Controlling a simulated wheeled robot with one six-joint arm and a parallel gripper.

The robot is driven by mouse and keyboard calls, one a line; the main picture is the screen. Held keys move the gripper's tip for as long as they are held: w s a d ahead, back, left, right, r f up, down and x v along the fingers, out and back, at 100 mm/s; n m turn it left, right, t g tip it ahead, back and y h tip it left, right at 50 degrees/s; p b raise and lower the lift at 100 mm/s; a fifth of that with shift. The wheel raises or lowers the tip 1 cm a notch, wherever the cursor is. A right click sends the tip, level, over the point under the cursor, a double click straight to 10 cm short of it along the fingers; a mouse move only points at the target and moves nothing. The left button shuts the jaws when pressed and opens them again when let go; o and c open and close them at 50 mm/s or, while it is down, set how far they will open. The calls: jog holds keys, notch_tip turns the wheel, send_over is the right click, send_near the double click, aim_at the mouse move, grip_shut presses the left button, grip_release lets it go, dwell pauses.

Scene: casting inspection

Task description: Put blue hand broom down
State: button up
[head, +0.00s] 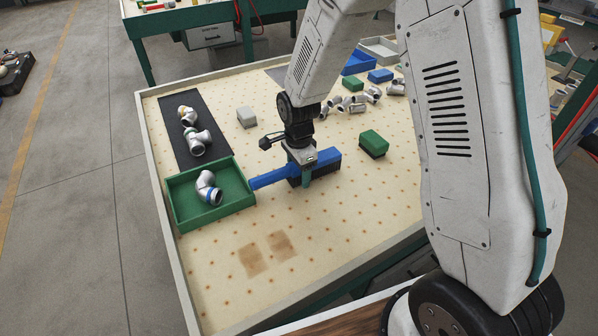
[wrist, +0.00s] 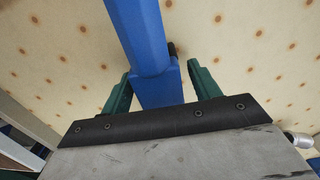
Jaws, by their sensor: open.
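The blue hand broom (head: 268,178) has a blue handle and block with dark bristles. It lies on the perforated table, its handle pointing left to the rim of the green tray. My gripper (head: 301,172) is above it, with the fingers straddling the block. In the wrist view the broom (wrist: 146,50) runs between the two green fingers of my gripper (wrist: 158,88), with a small gap visible beside the fingers. The jaws are open around the broom. The bristle underside is mostly hidden.
The green tray (head: 178,204) at left holds a metal elbow fitting (head: 207,187). A dark mat (head: 187,108) with fittings lies behind it. A green block (head: 373,143) is to the right, a grey block (head: 246,117) behind. More fittings (head: 352,101) lie farther back. The front table is clear.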

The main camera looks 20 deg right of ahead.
notch_tip(320, 180, up, 11)
jog(key=shift+r, duration=0.1)
jog(key=s+d+r+n, duration=0.2)
jog(key=s+r+n, duration=0.1)
jog(key=s+r, duration=0.3)
jog(key=s+d+r+n, duration=0.3)
jog(key=s+r+n, duration=0.1)
jog(key=s+r, duration=0.25)
jog(key=s+d+r+n, duration=0.1)
jog(key=s+n, duration=0.3)
jog(key=s, duration=0.4)
jog(key=s+d+r+n+t, duration=0.1)
jog(key=s+d+r+n, duration=0.1)
jog(key=s, duration=0.6)
jog(key=r+n, duration=0.1)
jog(key=n, duration=0.1)
jog(key=shift+s+n, duration=0.35)
jog(key=shift+n, duration=0.05)
